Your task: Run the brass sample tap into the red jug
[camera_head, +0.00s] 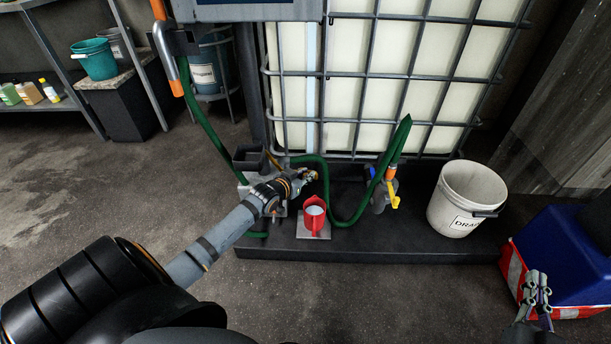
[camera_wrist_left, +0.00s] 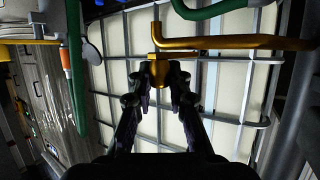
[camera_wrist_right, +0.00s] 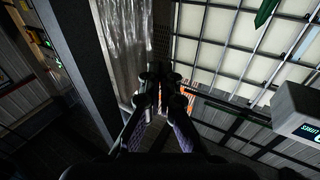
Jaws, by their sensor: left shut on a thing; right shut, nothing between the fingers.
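The red jug (camera_head: 311,223) stands upright on a small pale plate (camera_head: 305,236) on the dark platform, with something whitish showing in its mouth. My left gripper (camera_head: 307,177) is just above and behind the jug. In the left wrist view its fingers are shut on the brass tap (camera_wrist_left: 157,62), whose brass pipe (camera_wrist_left: 225,43) runs to the right. In the head view the gripper hides most of the tap, and I cannot tell whether liquid is running. My right gripper (camera_head: 537,287) is shut and empty at the lower right, and shows closed in the right wrist view (camera_wrist_right: 160,80).
A caged white tank (camera_head: 345,90) stands behind the platform (camera_head: 390,239). A green hose (camera_head: 338,221) loops beside the jug, near a yellow-handled valve (camera_head: 393,194).

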